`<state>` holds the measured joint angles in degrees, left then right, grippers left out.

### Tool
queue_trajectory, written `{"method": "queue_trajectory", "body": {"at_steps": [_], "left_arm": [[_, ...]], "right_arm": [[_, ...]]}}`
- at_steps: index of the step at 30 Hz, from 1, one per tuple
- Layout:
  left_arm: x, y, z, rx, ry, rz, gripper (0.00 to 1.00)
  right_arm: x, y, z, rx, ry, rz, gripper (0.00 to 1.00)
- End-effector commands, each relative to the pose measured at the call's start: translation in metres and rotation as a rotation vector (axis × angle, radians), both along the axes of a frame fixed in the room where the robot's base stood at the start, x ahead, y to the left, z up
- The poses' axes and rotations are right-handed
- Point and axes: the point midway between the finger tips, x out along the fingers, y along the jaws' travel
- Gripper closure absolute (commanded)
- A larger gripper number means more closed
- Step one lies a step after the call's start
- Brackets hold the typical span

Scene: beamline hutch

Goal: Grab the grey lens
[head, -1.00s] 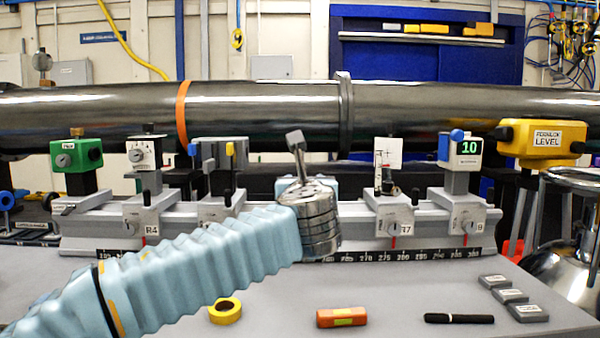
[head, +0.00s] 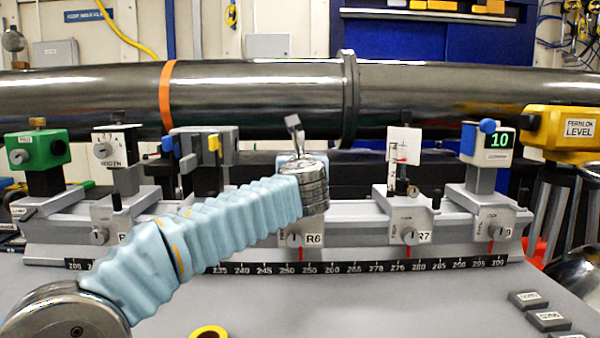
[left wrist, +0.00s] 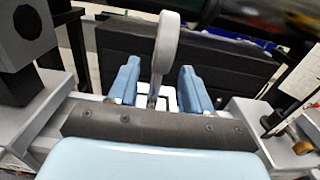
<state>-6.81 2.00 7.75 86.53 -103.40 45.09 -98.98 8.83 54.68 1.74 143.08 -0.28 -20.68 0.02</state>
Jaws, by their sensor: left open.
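The grey lens (left wrist: 166,42) stands on a thin post in the left wrist view, seen nearly edge-on. In the head view its grey top (head: 293,124) shows just above my left wrist, over the rail carrier marked R6; the wrist hides the lower part. My left gripper (left wrist: 160,82) is open, with one blue finger on each side of the lens and its post. I see gaps on both sides, so the fingers look clear of it. In the head view the fingers are mostly hidden behind the wrist. My right gripper is not in view.
Other rail mounts stand left and right: a green box (head: 38,150), a white dial unit (head: 118,146), a white card target (head: 404,145) and a display unit marked 10 (head: 487,143). The dark beam pipe (head: 260,95) runs behind. The front bench (head: 400,295) is largely clear.

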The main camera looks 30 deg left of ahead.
Motion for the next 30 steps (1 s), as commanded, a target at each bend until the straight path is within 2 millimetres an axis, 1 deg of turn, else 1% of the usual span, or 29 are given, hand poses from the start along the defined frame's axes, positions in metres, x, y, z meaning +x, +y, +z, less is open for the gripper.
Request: {"method": "queue_trajectory", "body": {"at_steps": [2, 6, 10, 13, 19, 28, 29, 30], "left_arm": [[0.006, 0.004, 0.001, 0.000, 0.001, 0.001, 0.51], [0.024, 0.017, 0.005, 0.000, 0.001, 0.003, 0.51], [0.040, 0.026, 0.004, 0.000, 0.001, 0.002, 0.51], [0.044, 0.029, 0.004, 0.000, 0.000, 0.001, 0.51], [0.045, 0.029, 0.003, 0.001, -0.001, 0.000, 0.51], [0.044, 0.029, 0.003, 0.000, 0.000, 0.000, 0.97], [0.044, 0.029, 0.003, 0.000, 0.000, 0.000, 1.00], [0.044, 0.029, 0.003, 0.000, 0.000, 0.000, 1.00]], "right_arm": [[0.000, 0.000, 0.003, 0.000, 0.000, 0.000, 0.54], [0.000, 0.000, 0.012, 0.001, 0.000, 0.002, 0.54], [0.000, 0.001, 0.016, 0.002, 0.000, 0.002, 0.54], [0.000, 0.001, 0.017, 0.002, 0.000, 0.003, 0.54], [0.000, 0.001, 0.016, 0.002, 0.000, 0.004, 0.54], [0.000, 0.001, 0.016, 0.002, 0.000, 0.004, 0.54], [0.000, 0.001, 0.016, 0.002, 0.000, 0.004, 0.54], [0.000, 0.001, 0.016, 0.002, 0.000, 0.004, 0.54]]}}
